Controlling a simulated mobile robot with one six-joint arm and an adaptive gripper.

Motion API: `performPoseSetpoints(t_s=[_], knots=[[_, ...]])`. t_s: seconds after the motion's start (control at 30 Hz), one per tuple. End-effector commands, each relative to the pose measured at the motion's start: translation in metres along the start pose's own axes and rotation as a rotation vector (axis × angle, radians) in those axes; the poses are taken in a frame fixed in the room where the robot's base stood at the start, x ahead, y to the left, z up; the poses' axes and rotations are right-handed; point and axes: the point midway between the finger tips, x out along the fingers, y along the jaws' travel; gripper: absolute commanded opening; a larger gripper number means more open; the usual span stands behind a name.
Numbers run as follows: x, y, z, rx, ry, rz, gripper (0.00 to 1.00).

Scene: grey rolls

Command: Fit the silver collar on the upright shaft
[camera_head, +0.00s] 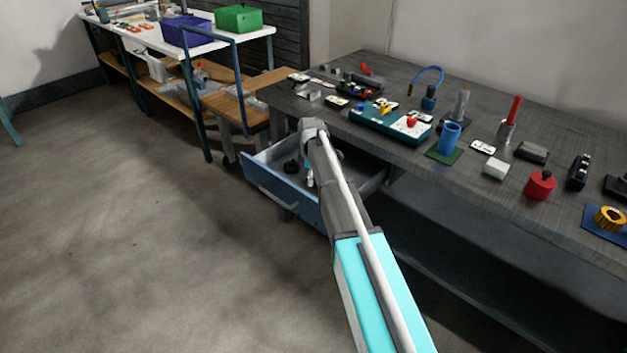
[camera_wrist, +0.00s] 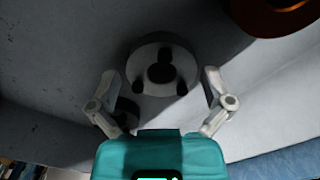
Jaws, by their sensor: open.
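A pale silver round piece (camera_wrist: 146,60), apparently the collar, shows in the wrist view with a dark centre and smaller dark spots around it. It lies below my gripper (camera_wrist: 158,82), whose two fingers are spread to either side of it with nothing held. In the head view my gripper (camera_head: 308,177) points down into the open blue drawer (camera_head: 285,200); the arm partly hides the drawer's inside. An upright grey cylinder (camera_head: 461,104) on the table may be the shaft. A red rod (camera_head: 514,109) also stands upright in a silver base.
The drawer's walls surround my gripper. A dark round piece (camera_wrist: 127,112) lies by the left finger, and a brown-orange round thing (camera_wrist: 272,18) is at the top right. The grey table (camera_head: 420,185) bears a blue cup (camera_head: 449,138) and a red pot (camera_head: 540,186).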

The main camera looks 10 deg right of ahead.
Motion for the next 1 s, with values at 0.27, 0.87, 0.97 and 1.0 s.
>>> performPoseSetpoints(t_s=[0.27, 0.87, 0.97, 1.0], knots=[[0.0, 0.0, -0.0001, 0.0, 0.0, 0.0, 0.78], [-0.0008, 0.0001, -0.0003, 0.0, 0.0, 0.0, 0.22], [-0.0027, 0.0001, -0.0003, 0.0, 0.0, 0.0, 0.22], [-0.004, 0.0001, -0.0003, 0.0, 0.0, 0.0, 0.22]])
